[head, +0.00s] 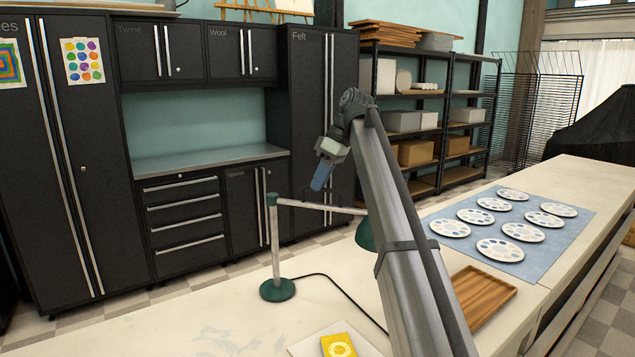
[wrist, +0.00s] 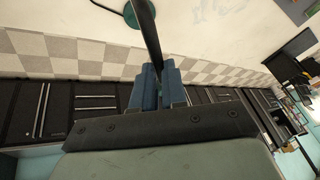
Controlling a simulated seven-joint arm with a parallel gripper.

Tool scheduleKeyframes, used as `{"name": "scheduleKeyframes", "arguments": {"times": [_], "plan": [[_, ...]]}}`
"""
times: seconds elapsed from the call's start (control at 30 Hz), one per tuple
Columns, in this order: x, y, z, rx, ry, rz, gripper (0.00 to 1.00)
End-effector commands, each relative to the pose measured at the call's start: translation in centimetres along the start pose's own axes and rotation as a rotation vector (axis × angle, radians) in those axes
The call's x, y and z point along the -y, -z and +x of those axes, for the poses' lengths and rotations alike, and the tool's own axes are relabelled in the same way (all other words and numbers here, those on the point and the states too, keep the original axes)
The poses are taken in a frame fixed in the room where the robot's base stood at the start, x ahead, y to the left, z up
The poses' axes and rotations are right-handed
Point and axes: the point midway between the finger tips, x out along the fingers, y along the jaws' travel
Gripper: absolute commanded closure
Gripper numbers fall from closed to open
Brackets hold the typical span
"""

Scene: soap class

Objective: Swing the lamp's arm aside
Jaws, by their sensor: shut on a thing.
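The lamp stands on the pale table in the head view, with a round green base (head: 278,290) and an upright pale post (head: 274,240). Its pale arm (head: 293,203) runs from the post top to the right, roughly level. A green shade (head: 364,237) hangs near its far end, partly hidden by my arm. In the wrist view, the blue fingers of my gripper (wrist: 159,82) close around the dark-looking lamp arm (wrist: 148,35); the green base (wrist: 118,3) shows at the top edge.
A black cable (head: 335,283) curves over the table from the lamp base. A yellow item (head: 338,345) lies on a white sheet at the front. A wooden tray (head: 480,296) and a blue mat (head: 480,255) with several white palettes lie to the right. Dark cabinets (head: 180,210) stand behind.

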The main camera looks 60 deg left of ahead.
Motion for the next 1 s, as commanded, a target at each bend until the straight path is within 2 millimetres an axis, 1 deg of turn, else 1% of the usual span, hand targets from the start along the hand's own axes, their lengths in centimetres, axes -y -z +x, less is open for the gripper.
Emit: {"name": "scheduleKeyframes", "arguments": {"times": [0.13,0.57,0.6,0.8,0.87,1.0], "plan": [[-0.46,0.11,-0.09,0.004,0.01,-0.026,1.0],[-0.51,0.09,-0.08,0.006,0.013,-0.034,1.0],[-0.5,0.08,-0.08,0.006,0.013,-0.034,0.85],[-0.49,0.08,-0.08,0.006,0.013,-0.033,0.66],[-0.49,0.08,-0.08,0.006,0.013,-0.033,0.62],[-0.49,0.07,-0.08,0.007,0.013,-0.033,0.62]]}}
